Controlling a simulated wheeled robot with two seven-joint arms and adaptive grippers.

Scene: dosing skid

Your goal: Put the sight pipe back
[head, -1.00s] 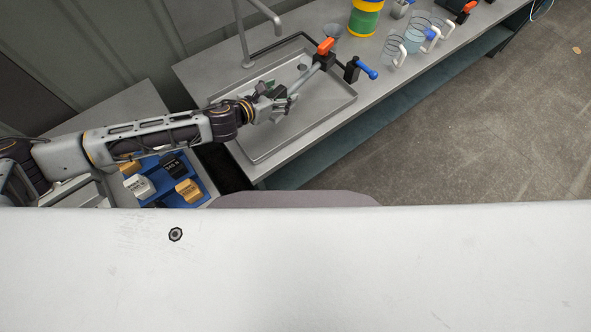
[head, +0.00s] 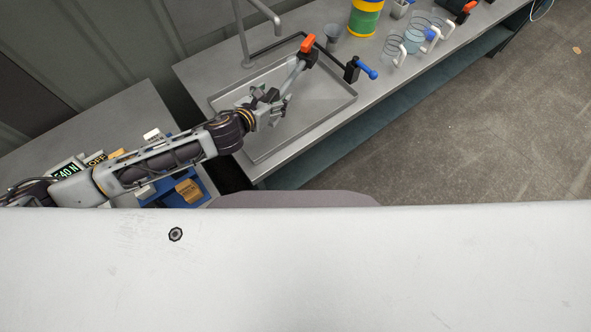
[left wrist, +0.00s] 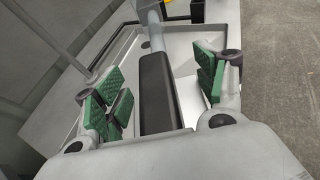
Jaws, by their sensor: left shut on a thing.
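My left gripper (head: 279,104) is over the shallow metal tray (head: 325,112). It is shut on the sight pipe (head: 293,76), a grey tube slanting up and right in the head view to a black block with an orange piece (head: 308,45) at its far end. In the left wrist view the grey tube (left wrist: 153,28) runs away from a long black part (left wrist: 158,95) between the green finger pads (left wrist: 160,85). My right gripper is not in view.
A black line runs along the tray's back to a black valve with a blue handle (head: 366,70). A grey funnel-like cup (head: 333,33), a yellow-green container (head: 364,18) and several clear jugs (head: 415,36) stand beyond. A grey tap (head: 262,12) rises behind the tray.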

